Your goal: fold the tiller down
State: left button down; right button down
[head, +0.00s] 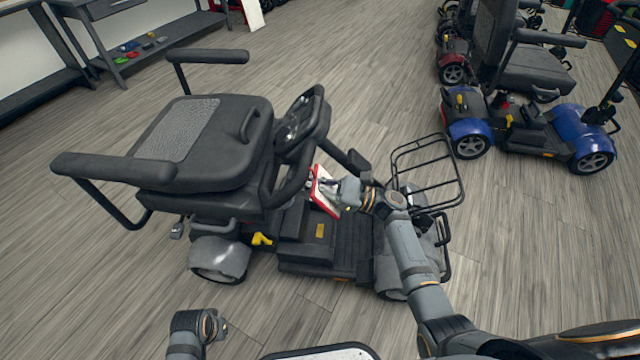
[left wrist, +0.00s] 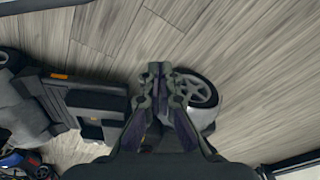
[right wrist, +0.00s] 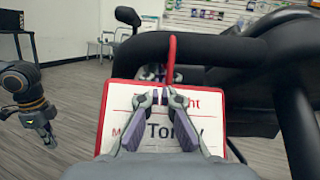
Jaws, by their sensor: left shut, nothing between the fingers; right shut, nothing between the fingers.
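The tiller (head: 318,120) of the grey-wheeled scooter leans towards the front of its seat, its black loop handlebar beside the seat cushion. In the right wrist view the handlebar (right wrist: 292,95) fills the upper right. A white sign with a red border (head: 324,205) hangs by a red loop over the handlebar; it also shows in the right wrist view (right wrist: 117,108). My right gripper (head: 330,184) is shut and empty in front of the sign, hiding part of its text. My left gripper (left wrist: 158,70) is shut and empty, low beside the scooter, above a wheel (left wrist: 198,92).
The scooter's padded seat (head: 190,135) with armrests stands left of the tiller. A black wire basket (head: 428,170) is at its front. A blue scooter (head: 470,128) stands at the upper right, a grey workbench (head: 140,50) at the upper left. Open wooden floor lies between.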

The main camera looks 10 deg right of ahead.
pick_arm(q)
jog(key=shift+r, duration=0.1)
